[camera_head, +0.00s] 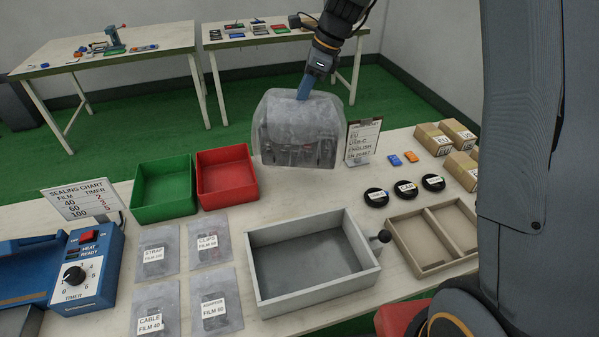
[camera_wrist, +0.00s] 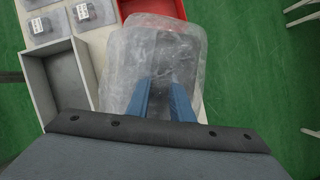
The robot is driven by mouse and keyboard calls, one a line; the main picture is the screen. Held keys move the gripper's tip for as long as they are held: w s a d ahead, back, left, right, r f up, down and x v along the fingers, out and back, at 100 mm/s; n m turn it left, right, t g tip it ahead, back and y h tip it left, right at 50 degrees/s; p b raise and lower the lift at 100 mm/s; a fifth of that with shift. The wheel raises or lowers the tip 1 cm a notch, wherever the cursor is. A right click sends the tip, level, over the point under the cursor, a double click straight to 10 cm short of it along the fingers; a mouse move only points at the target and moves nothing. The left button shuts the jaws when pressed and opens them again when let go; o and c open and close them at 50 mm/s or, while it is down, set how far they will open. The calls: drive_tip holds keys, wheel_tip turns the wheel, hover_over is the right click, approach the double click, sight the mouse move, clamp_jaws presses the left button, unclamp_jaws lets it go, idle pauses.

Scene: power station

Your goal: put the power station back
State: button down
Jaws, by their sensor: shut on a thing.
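The power station (camera_head: 297,130) is a dark box with sockets along its lower front, wrapped in a cloudy translucent cover or bag. It hangs in the air above the back edge of the workbench (camera_head: 330,198), behind the grey tray. My gripper (camera_head: 304,92) comes down from above and is shut on the top of the power station. In the wrist view the blue fingers (camera_wrist: 160,95) reach into the cloudy wrap around the power station (camera_wrist: 178,55). The exact contact of the fingertips is blurred by the wrap.
An empty grey tray (camera_head: 257,290) stands at the bench's front middle. Green (camera_head: 137,208) and red (camera_head: 243,193) bins stand left of the load. A sign (camera_head: 363,141) stands close to its right. Labelled bags, black discs, cartons and a divided tray (camera_head: 398,252) take up other bench space.

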sight(300, 132)
drive_tip(key=shift+w+f+p, duration=0.1)
drive_tip(key=shift+f+p, duration=1.3)
drive_tip(key=shift+f, duration=3.6)
drive_tip(key=c, duration=1.6)
unclamp_jaws()
drive_tip(key=shift+f, duration=0.1)
drive_tip(key=shift+o, duration=0.2)
